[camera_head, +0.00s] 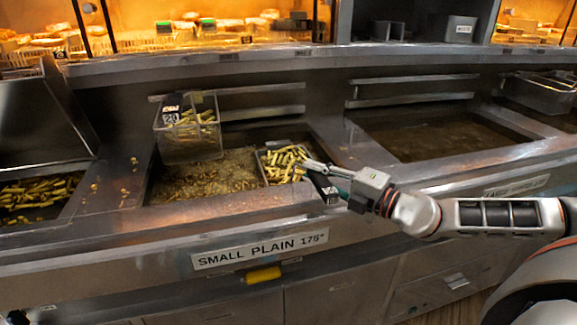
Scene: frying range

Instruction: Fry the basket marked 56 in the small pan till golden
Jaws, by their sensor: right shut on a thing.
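The small pan (212,193), labelled SMALL PLAIN 175°, holds brownish, bubbling oil. A wire basket of yellow fries (283,166) sits low at the pan's right side, its lower part hidden in the oil. My right gripper (318,167) reaches in from the right and is shut on this basket's handle. A dark number tag (329,191) hangs beside the gripper; it may read 56, but it is too small to be sure. The fries look pale yellow with greenish tones.
A larger pan (430,135) of dark, still oil lies to the right. A bin of fries (38,195) is at far left. A lit food shelf (200,32) runs behind.

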